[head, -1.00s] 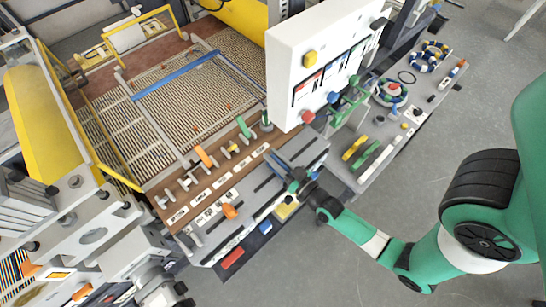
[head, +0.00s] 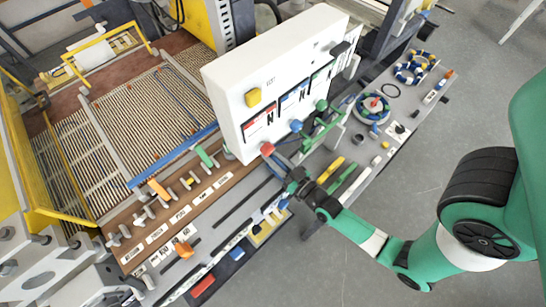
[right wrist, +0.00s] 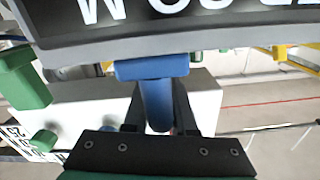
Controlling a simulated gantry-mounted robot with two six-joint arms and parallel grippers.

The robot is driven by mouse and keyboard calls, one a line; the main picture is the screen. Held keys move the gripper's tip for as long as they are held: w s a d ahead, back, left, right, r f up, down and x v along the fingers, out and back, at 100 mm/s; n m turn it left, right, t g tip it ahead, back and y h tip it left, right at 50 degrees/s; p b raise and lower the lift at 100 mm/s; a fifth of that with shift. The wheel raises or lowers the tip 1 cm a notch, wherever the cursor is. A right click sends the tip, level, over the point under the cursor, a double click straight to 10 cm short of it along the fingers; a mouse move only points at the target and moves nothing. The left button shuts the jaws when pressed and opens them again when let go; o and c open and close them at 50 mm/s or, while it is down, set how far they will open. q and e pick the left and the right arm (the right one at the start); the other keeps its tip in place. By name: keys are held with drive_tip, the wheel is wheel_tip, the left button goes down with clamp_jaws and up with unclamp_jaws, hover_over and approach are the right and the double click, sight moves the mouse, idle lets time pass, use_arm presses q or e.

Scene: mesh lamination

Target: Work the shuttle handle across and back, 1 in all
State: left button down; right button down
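My right gripper (head: 298,184) is at the upper right end of a long dark slot (head: 243,204) in the grey control bench. In the right wrist view its dark fingers (right wrist: 159,108) stand on either side of the stem of a blue T-shaped handle (right wrist: 152,68), close against it. I take this as the shuttle handle. In the head view the gripper hides most of it. My left gripper is in neither view.
A white upright panel (head: 235,88) with coloured knobs stands just behind my right gripper. Small levers, including an orange one (head: 158,188), line the brown strip. A grey side bench (head: 372,150) holds coloured rings and bars. Grey floor is free at the lower right.

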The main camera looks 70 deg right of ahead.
sight(287, 171)
drive_tip(key=c, duration=0.8)
unclamp_jaws()
drive_tip(key=shift+s+d, duration=0.1)
drive_tip(key=shift+d, duration=0.05)
drive_tip(key=shift+o, duration=0.2)
drive_tip(key=p+v, duration=0.1)
drive_tip(key=v, duration=1)
drive_tip(key=shift+r+p, duration=0.2)
drive_tip(key=shift+p, duration=0.15)
drive_tip(key=shift+s+f, duration=0.2)
drive_tip(key=shift+s, duration=0.05)
